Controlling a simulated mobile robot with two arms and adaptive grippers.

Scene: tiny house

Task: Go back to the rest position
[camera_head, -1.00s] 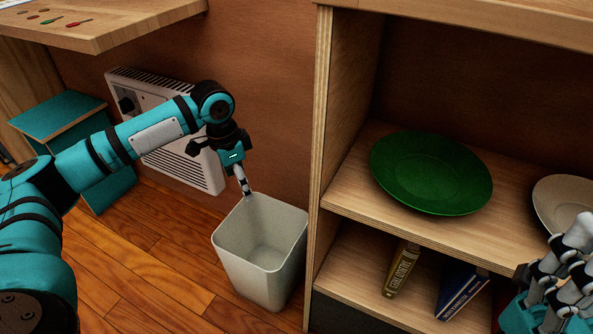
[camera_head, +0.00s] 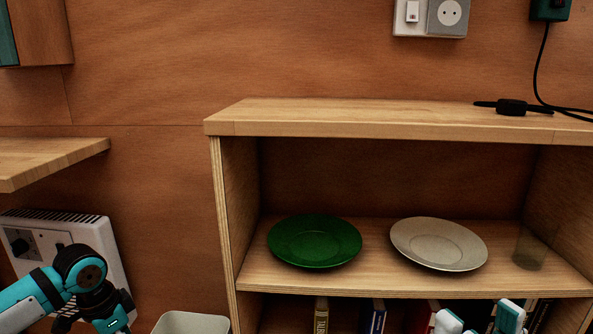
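My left gripper (camera_head: 108,316) is at the lower left on my teal arm, just left of the bin. Its fingers are cut off by the bottom edge, so I cannot tell whether it is open or shut. My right gripper (camera_head: 480,319) shows at the bottom edge, right of centre. Its two pale fingertips are well apart with nothing seen between them, in front of the lower shelf with the books.
A wooden shelf unit (camera_head: 330,128) holds a green plate (camera_head: 314,241), a pale plate (camera_head: 438,244) and a glass (camera_head: 529,250). Several books (camera_head: 321,316) stand below. The bin (camera_head: 190,323) shows only its rim. A wall heater (camera_head: 60,240) and a wooden ledge (camera_head: 50,158) are left.

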